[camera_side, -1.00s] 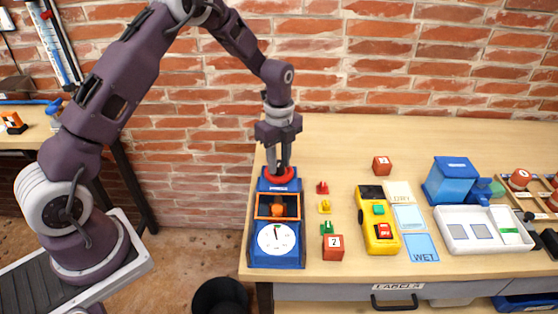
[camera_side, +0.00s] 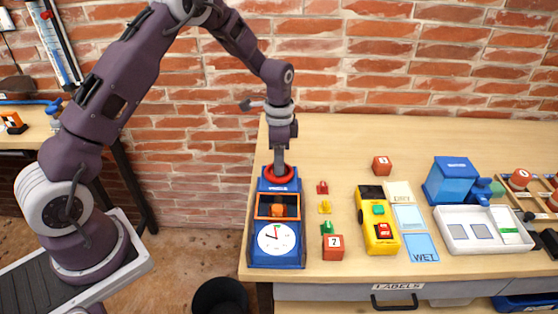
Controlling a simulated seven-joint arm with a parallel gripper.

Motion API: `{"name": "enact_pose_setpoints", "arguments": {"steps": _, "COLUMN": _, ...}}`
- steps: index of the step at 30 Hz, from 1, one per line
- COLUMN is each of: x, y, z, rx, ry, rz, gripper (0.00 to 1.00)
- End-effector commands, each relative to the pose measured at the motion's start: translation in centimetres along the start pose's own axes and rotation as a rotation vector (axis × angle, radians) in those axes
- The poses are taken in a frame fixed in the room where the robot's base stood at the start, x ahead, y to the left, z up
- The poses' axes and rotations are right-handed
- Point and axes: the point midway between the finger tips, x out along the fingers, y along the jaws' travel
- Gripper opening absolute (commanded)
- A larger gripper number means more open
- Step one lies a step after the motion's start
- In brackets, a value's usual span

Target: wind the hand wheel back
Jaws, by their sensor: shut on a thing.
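The red hand wheel (camera_side: 278,174) sits at the top end of a blue test rig (camera_side: 266,186) near the table's left edge. My gripper (camera_side: 279,168) points straight down and is shut on the wheel. Its fingers show edge-on, so their exact contact is hard to see. Below the wheel, an orange frame (camera_side: 262,212) surrounds a dark opening with an orange block (camera_side: 277,210) in it. A white dial (camera_side: 276,239) at the front of the rig has a red hand pointing left and a dark hand pointing near the top.
A yellow device (camera_side: 379,228), a blue box (camera_side: 450,181) and a white tray (camera_side: 484,231) lie farther right.

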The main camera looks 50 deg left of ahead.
Motion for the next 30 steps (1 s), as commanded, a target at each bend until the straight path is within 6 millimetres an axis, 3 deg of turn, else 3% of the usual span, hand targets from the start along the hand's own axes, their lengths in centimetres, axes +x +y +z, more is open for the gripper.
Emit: {"name": "enact_pose_setpoints", "arguments": {"steps": 30, "x": -0.15, "y": -0.06, "z": -0.12, "rx": -0.964, "ry": 0.005, "rz": -0.001, "gripper": 0.00}}
